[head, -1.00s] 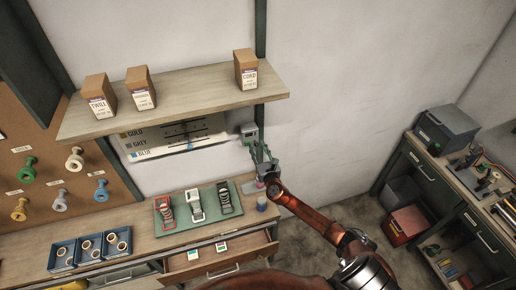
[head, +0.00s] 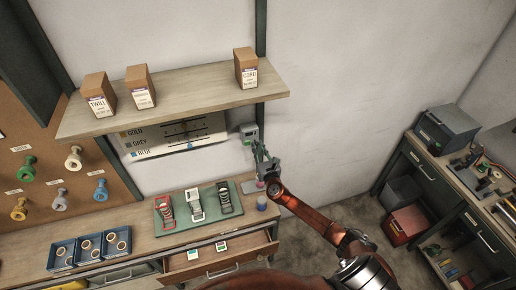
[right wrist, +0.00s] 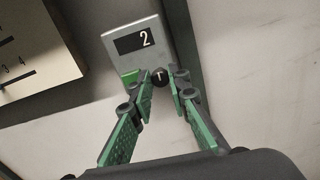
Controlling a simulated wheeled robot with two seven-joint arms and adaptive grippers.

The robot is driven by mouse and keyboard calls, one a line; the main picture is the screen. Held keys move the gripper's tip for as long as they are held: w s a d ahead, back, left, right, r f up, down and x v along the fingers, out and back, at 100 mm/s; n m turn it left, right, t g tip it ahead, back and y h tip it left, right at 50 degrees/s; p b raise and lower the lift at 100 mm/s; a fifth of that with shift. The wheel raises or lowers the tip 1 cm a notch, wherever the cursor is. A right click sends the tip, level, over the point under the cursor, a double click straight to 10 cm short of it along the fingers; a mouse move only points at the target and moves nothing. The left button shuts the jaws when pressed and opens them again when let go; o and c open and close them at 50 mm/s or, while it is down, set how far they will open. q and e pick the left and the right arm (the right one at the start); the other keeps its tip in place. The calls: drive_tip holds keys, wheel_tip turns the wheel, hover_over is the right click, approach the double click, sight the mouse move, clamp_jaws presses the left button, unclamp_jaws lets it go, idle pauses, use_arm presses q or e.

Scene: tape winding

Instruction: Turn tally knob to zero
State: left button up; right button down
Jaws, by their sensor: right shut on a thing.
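The tally counter (head: 249,130) is a small grey box mounted under the right end of the shelf. In the right wrist view the counter (right wrist: 137,50) shows the digit 2 in a dark window. Its knob (right wrist: 160,76) is round and black with a light mark, on the counter's lower part. My right gripper (head: 258,150) is raised to the counter. In the right wrist view the right gripper (right wrist: 167,82) has its green-padded fingers closed on the knob from both sides. My left gripper is not in view.
A board (head: 170,138) with GOLD, GREY and BLUE rows hangs left of the counter. The shelf (head: 200,101) above holds three brown boxes. The bench below carries a green mat (head: 183,220) with three tools, and an open drawer (head: 222,253) juts out beneath.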

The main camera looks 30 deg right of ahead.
drive_tip(key=shift+d+f+m+b, duration=0.1)
drive_tip(key=shift+m+b, duration=2.1)
drive_tip(key=shift+m, duration=2.15)
drive_tip(key=shift+d+m+b, duration=0.1)
drive_tip(key=shift+m+b, duration=2.05)
drive_tip(key=shift+m, duration=2.2)
drive_tip(key=c, duration=1.8)
unclamp_jaws()
drive_tip(key=shift+c, duration=0.2)
drive_tip(key=shift+a, duration=0.1)
drive_tip(key=v, duration=1.2)
